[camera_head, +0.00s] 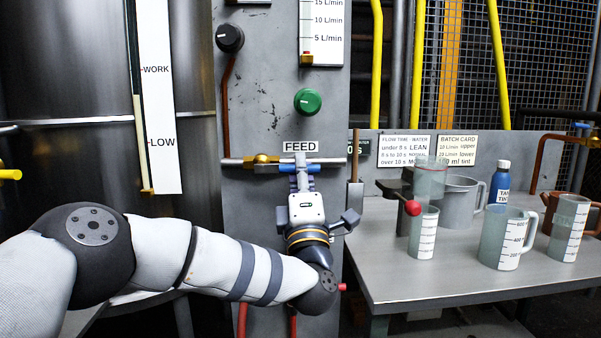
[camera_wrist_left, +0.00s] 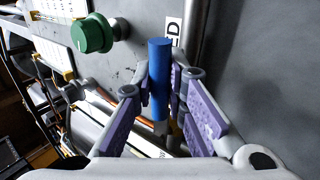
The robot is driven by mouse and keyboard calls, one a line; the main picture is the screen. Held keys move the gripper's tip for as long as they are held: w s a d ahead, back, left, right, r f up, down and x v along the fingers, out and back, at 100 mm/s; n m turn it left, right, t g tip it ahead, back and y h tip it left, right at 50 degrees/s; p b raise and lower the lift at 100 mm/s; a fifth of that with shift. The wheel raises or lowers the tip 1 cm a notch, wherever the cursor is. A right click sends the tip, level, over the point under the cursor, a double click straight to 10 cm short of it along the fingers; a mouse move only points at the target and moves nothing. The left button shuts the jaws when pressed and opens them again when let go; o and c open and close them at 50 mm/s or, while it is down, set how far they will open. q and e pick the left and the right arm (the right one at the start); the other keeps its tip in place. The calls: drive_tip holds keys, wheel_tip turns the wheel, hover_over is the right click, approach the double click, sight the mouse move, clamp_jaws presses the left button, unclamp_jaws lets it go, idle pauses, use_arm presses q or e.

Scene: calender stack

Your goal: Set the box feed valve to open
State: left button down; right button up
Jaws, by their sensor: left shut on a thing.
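The feed valve is on a horizontal pipe (camera_head: 235,161) with a brass fitting (camera_head: 262,159), below the FEED label (camera_head: 300,146) on the grey panel. Its blue handle (camera_wrist_left: 160,80) is between the fingers of my left gripper (camera_head: 302,176) in the wrist view. The left gripper (camera_wrist_left: 162,100) is shut on this handle. The handle looks roughly parallel to the pipe. In the head view my gripper and wrist hide much of the valve. My right gripper is not in view.
A green knob (camera_head: 308,101) and a black knob (camera_head: 230,38) sit on the panel (camera_head: 260,210) above the valve. At right, a table (camera_head: 385,282) holds clear measuring jugs (camera_head: 505,238), a grey jug (camera_head: 460,203) and a blue bottle (camera_head: 498,184).

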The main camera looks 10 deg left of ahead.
use_arm(q)
drive_tip(key=c, duration=1.6)
unclamp_jaws()
drive_tip(key=v, duration=1.2)
drive_tip(key=shift+r, duration=0.1)
